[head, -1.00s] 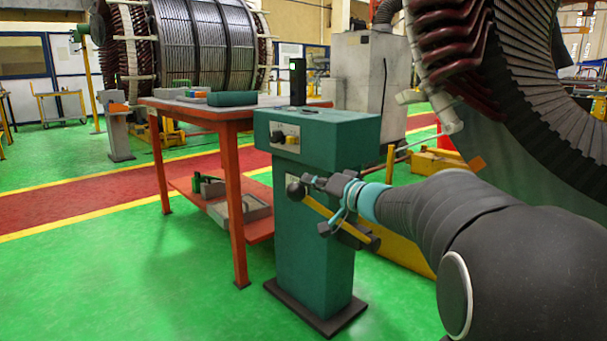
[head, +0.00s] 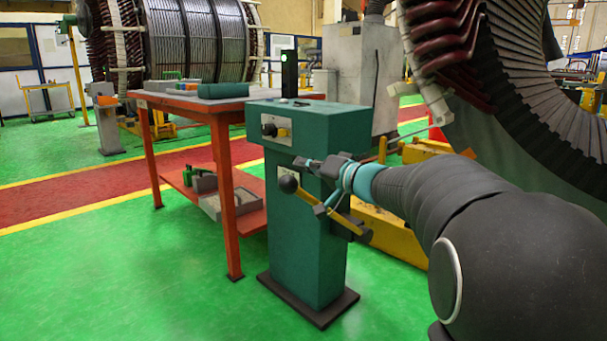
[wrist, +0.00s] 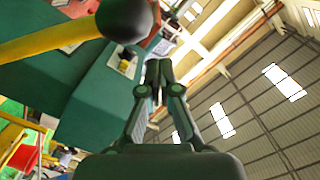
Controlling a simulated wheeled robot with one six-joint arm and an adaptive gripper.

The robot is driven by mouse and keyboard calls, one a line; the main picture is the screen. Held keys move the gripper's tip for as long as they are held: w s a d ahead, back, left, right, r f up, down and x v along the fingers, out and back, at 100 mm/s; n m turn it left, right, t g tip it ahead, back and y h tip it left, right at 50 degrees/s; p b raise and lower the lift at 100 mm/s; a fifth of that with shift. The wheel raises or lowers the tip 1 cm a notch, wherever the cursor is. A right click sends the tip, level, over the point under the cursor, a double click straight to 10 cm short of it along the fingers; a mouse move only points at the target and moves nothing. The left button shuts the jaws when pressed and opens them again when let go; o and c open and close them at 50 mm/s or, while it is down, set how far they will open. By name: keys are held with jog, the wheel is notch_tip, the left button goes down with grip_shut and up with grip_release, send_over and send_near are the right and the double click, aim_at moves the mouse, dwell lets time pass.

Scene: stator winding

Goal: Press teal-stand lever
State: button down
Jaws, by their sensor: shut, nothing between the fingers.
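The teal stand (head: 310,220) stands upright on a dark base plate. Its lever is a yellow bar (head: 345,222) with a black ball knob (head: 288,184), slanting down to the right from the knob across the stand's front. My gripper (head: 306,164) is shut and empty, just above the knob and apart from it. In the wrist view the shut fingers (wrist: 153,72) point up the picture, with the black knob (wrist: 125,18) and yellow bar (wrist: 45,38) to their upper left.
An orange-red table (head: 223,180) with trays stands left of the stand, close to it. A large stator (head: 520,80) rises at the right behind my arm. A grey cabinet (head: 355,80) is behind. Green floor at the front left is clear.

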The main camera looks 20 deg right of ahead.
jog(key=d+r+v, duration=0.1)
jog(key=v, duration=1)
jog(key=shift+w, duration=0.3)
jog(key=shift+r, duration=0.1)
jog(key=shift+m, duration=0.3)
jog(key=s+a+f+m+g+h+p, duration=0.1)
jog(key=s+a+f+m+g+h, duration=0.1)
jog(key=s+f+g, duration=0.45)
jog(key=s+a+f+m+g+h, duration=0.15)
jog(key=s+f, duration=0.25)
jog(key=f, duration=0.6)
jog(key=s+a+n+g+h+p, duration=0.25)
jog(key=s+h+p, duration=0.2)
jog(key=s, duration=0.75)
jog(key=s+a+r+n+t+h+p, duration=0.1)
jog(key=s+a+r+n+p, duration=0.2)
jog(key=s+r+n+p, duration=0.1)
jog(key=shift+s+a+r+n, duration=0.4)
jog(key=shift+s+r, duration=0.15)
jog(key=shift+s, duration=0.2)
